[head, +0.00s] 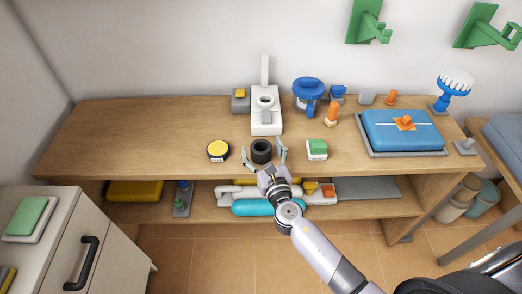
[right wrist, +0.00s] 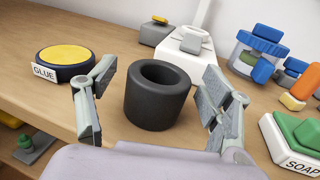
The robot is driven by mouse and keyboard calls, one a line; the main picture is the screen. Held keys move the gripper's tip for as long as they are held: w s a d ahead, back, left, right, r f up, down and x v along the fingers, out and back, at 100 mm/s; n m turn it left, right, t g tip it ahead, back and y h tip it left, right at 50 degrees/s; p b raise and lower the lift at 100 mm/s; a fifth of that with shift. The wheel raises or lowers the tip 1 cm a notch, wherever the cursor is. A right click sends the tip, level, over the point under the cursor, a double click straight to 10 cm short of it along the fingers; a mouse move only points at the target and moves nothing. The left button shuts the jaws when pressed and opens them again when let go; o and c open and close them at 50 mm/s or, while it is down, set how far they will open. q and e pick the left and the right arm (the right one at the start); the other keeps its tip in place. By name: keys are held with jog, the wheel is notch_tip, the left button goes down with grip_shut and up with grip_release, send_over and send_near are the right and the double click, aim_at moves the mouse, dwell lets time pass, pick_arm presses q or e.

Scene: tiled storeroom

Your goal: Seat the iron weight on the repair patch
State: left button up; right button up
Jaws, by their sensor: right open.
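The iron weight, a dark ring-shaped cylinder (head: 261,147), stands upright on the wooden bench near its front edge. It also shows in the right wrist view (right wrist: 150,108), with a deep hole in its top. My right gripper (head: 266,157) is open, with one finger on each side of the weight. In the right wrist view gaps show between the fingers and the weight. An orange piece (head: 404,124), possibly the repair patch, lies on a blue block (head: 380,137) at the right of the bench. My left gripper is out of view.
The yellow-topped glue tin (head: 218,150) stands left of the weight, the green-topped soap box (head: 317,150) right of it. Behind are a white stand (head: 266,122) and a blue device (head: 308,90). The bench's left part (head: 130,130) is clear.

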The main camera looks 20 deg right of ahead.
jog(key=shift+w, duration=0.55)
jog(key=shift+c, duration=0.6)
jog(key=c, duration=1.6)
grip_shut()
jog(key=shift+r, duration=0.15)
